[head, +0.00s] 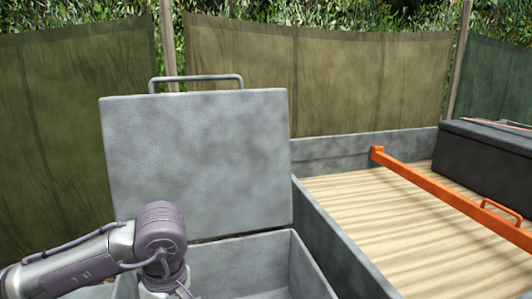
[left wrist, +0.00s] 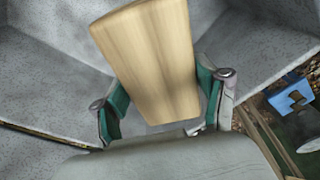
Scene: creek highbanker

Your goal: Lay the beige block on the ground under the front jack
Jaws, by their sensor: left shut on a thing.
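The beige block (left wrist: 150,55) is a pale wooden piece in the left wrist view. My left gripper (left wrist: 163,92) is shut on it, with one green-padded finger at each side. Grey speckled walls surround the block in that view, matching the open grey box (head: 305,268) in the head view. In the head view my left arm reaches over this box from the left; its gripper and the block are hidden below the lower edge. I cannot tell whether the block touches the box. The front jack is not recognisable in either view. My right gripper is not in view.
The grey lid (head: 200,150) stands raised behind the box. To the right lie a wooden deck (head: 350,205), an orange bar (head: 430,185) and a black case (head: 490,155). A blue object (left wrist: 292,98) stands beyond the box in the left wrist view.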

